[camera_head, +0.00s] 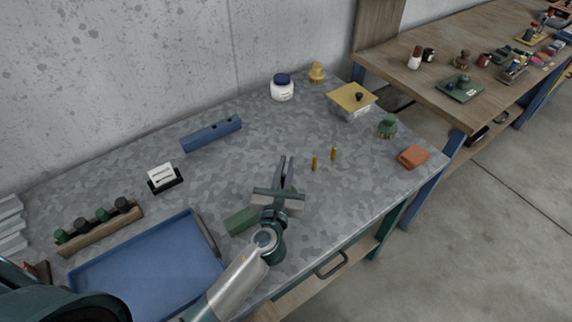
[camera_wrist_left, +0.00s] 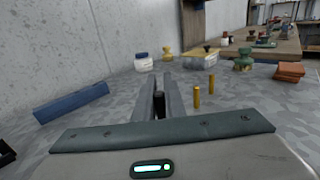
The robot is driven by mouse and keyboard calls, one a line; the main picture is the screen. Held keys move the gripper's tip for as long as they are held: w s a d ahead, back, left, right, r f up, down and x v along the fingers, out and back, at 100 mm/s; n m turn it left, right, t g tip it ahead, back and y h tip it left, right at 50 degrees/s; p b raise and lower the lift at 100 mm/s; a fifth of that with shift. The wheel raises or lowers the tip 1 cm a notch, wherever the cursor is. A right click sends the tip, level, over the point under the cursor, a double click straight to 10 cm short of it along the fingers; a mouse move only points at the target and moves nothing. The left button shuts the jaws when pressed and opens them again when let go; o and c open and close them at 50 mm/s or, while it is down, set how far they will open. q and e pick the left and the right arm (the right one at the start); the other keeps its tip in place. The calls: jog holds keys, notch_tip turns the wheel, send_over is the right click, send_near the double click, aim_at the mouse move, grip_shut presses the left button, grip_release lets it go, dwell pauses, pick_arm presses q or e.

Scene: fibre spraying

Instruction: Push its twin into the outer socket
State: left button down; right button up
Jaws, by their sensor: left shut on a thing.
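My left gripper (camera_head: 287,161) is low over the middle of the table, its fingers pointing toward the back. It is shut on a small dark piece (camera_wrist_left: 159,104), seen between the fingers in the left wrist view; its shape is mostly hidden. Two slim brass pins stand upright just right of the gripper: a nearer one (camera_head: 315,164) and a farther one (camera_head: 333,153). They also show in the left wrist view, right of the fingers. A blue block (camera_head: 211,134) with dark round holes in its top lies behind and left of the gripper. My right gripper is out of view.
A green block (camera_head: 241,220) lies beside my left wrist. A blue tray (camera_head: 148,262), a rack of dark-capped bottles (camera_head: 100,229) and a card holder (camera_head: 164,178) are at left. A white jar (camera_head: 282,88), yellow-lidded box (camera_head: 352,99) and orange block (camera_head: 413,156) stand behind and right.

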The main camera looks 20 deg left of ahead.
pick_arm(q)
jog(key=shift+f+b, duration=0.3)
jog(key=shift+f, duration=0.25)
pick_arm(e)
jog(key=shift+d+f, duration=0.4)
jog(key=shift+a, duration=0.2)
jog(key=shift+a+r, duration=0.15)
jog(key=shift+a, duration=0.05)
pick_arm(q)
jog(key=shift+p, duration=0.3)
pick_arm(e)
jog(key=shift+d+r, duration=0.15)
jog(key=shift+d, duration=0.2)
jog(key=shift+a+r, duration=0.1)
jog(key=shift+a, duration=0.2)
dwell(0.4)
pick_arm(q)
jog(key=shift+f+b, duration=0.45)
jog(key=shift+f, duration=0.3)
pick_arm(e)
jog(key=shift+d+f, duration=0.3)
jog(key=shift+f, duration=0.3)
